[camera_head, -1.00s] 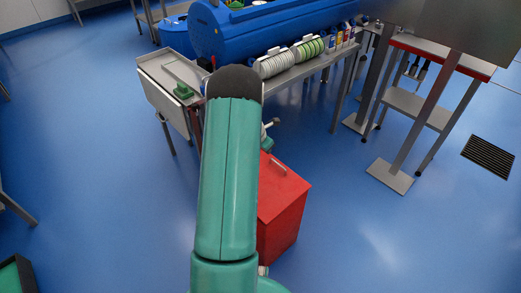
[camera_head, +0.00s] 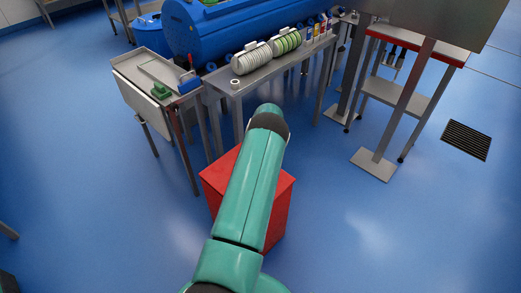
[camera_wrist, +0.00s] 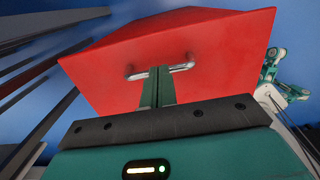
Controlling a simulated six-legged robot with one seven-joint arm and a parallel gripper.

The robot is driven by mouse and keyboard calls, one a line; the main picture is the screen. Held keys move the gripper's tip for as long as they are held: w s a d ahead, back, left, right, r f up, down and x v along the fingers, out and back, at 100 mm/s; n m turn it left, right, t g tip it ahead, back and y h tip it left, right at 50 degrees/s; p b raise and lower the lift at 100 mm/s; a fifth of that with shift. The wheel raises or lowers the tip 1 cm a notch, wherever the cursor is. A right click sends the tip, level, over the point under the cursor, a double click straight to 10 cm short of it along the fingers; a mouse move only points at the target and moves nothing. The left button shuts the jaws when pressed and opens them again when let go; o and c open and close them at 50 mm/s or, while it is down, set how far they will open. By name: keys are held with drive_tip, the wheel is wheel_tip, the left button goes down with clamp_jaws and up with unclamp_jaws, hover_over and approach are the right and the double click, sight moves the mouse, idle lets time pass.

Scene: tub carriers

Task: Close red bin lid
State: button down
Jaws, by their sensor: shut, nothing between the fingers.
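The red bin (camera_head: 278,215) stands on the blue floor below the table, partly hidden by my arm in the head view. Its red lid (camera_head: 216,177) looks flat on top or nearly so; my arm hides much of it, so I cannot tell whether it is fully seated. In the wrist view the red lid (camera_wrist: 205,42) fills the upper middle, with a metal bar handle (camera_wrist: 183,67) on it. My gripper (camera_wrist: 158,72) is shut and empty, its fingertips at the middle of the handle; I cannot tell whether they touch it. The head view hides the fingers behind my arm.
A grey table (camera_head: 262,75) with plate racks and bottles stands just behind the bin. A smaller side table (camera_head: 160,75) is at left. A metal stand (camera_head: 374,165) is at right. Open blue floor lies left and right of the bin.

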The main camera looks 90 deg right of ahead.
drive_tip(key=shift+s+d+f, duration=0.1)
drive_tip(key=shift+d+f, duration=0.05)
drive_tip(key=shift+f, duration=0.7)
